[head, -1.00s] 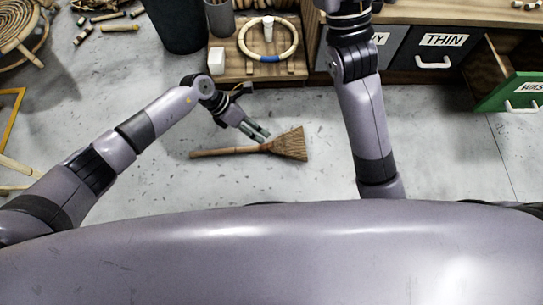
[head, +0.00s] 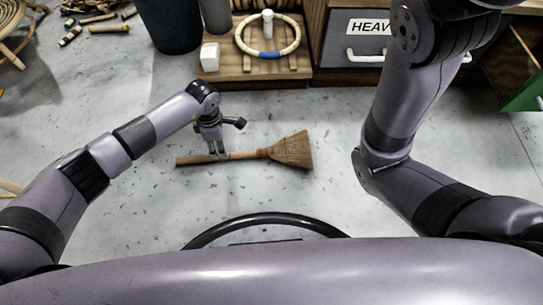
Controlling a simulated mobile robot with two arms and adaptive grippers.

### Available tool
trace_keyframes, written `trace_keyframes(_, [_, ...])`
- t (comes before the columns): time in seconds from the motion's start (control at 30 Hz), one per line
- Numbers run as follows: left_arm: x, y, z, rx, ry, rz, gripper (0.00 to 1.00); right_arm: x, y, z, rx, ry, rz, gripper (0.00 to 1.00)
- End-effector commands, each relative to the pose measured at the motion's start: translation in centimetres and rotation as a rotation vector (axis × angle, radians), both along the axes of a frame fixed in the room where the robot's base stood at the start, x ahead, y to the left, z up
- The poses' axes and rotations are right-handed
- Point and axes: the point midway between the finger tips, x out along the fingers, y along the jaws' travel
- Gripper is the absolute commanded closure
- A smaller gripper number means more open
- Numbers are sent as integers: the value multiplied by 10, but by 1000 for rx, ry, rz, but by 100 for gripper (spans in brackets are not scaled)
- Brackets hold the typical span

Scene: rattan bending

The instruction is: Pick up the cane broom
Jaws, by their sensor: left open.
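The cane broom (head: 290,150) lies flat on the grey floor, its fanned bristle head to the right and its handle pointing left. My left gripper (head: 217,153) points down over the middle of the handle. Its fingers are open and appear at or just above the handle. I cannot tell whether they touch it. My right arm rises at the right, and its gripper is outside the view.
A wooden stand (head: 240,72) with a rattan ring (head: 268,40) and a white block (head: 209,57) stands behind the broom. A dark bin (head: 168,25) is beside it. Floor around the broom is clear.

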Motion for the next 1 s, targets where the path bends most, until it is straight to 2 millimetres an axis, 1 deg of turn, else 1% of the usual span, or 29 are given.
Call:
trace_keyframes(0.03, [0, 0, -14, -1, 1, 2, 54, -1, 0, -11, -1, -1, 0, 77])
trace_keyframes(0.07, [0, 0, -17, -1, 1, 2, 54, -1, 0, -12, 0, -2, 0, 77])
trace_keyframes(0.27, [0, 0, -24, -1, 0, 1, 54, -2, 0, -15, 0, -5, -1, 77])
trace_keyframes(0.37, [-1, -2, -31, -1, 0, 1, 54, -2, 0, -22, 0, -5, -1, 77])
trace_keyframes(0.6, [-3, -11, -62, -2, 1, 1, 54, -2, 0, -54, -1, -6, -1, 77])
trace_keyframes(0.7, [-2, -10, -73, -1, 2, 2, 54, -3, 0, -63, -1, -6, -1, 77])
trace_keyframes(0.97, [-2, -10, -73, -1, 0, 1, 54, -2, 0, -62, -2, -5, 0, 77])
trace_keyframes(1.0, [-2, -10, -73, -1, 0, 1, 55, -2, 0, -62, -2, -5, 0, 77])
